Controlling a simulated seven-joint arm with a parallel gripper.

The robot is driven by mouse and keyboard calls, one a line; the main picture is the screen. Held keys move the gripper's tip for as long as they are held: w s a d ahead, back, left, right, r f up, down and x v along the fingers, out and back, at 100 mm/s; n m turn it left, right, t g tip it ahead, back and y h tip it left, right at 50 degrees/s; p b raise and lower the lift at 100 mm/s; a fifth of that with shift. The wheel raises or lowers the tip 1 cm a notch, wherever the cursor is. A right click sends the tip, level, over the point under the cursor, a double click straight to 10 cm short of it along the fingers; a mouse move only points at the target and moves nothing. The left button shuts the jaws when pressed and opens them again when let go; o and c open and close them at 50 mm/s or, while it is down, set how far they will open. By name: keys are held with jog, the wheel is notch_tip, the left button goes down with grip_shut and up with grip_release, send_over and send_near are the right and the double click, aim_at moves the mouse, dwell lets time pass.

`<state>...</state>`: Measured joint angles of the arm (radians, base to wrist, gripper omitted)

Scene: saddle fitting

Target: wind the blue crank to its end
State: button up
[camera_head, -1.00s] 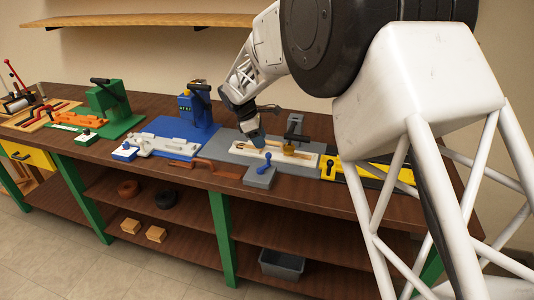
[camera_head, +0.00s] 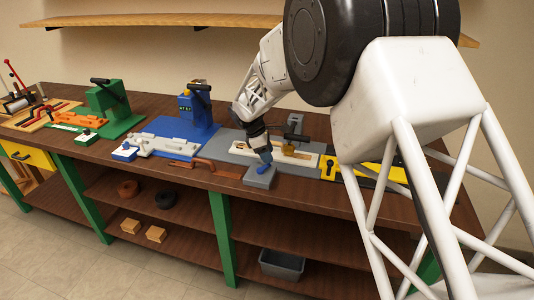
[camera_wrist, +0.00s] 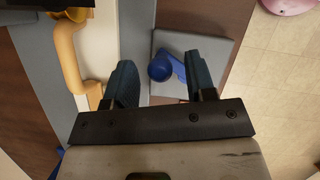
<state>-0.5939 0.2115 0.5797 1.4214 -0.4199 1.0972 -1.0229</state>
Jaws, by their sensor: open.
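The blue crank (camera_wrist: 172,68) sits on a grey block (camera_wrist: 215,45) at the front edge of the grey fixture plate (camera_head: 232,160). In the head view, the blue crank (camera_head: 262,170) shows just below my gripper (camera_head: 268,155). In the wrist view, my gripper (camera_wrist: 162,82) is open with its two blue-grey fingertips apart.
A brass-coloured part and a black clamp (camera_head: 293,130) stand behind the crank. A blue fixture (camera_head: 190,115) is to the left, with an orange-brown bar (camera_head: 200,168) before it. A yellow-edged fixture (camera_head: 375,172) is to the right. The bench's front edge is close.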

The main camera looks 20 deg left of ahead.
jog(key=c, duration=0.9)
jog(key=shift+c, duration=0.2)
jog(key=shift+a, duration=0.1)
jog(key=n, duration=0.1)
jog(key=a+n+t, duration=0.1)
jog(key=n, duration=0.1)
jog(key=n+y, duration=0.1)
jog(key=shift+w+a+n+t, duration=0.15)
jog(key=shift+a+n+t, duration=0.15)
jog(key=shift+n, duration=0.1)
jog(key=shift+a+n+t+y, duration=0.2)
jog(key=shift+a+n, duration=0.05)
jog(key=shift+n, duration=0.5)
jog(key=shift+a+n+t+y, duration=0.2)
jog(key=shift+n, duration=0.55)
jog(key=o, duration=0.9)
jog(key=shift+o, duration=0.2)
jog(key=shift+r, duration=0.1)
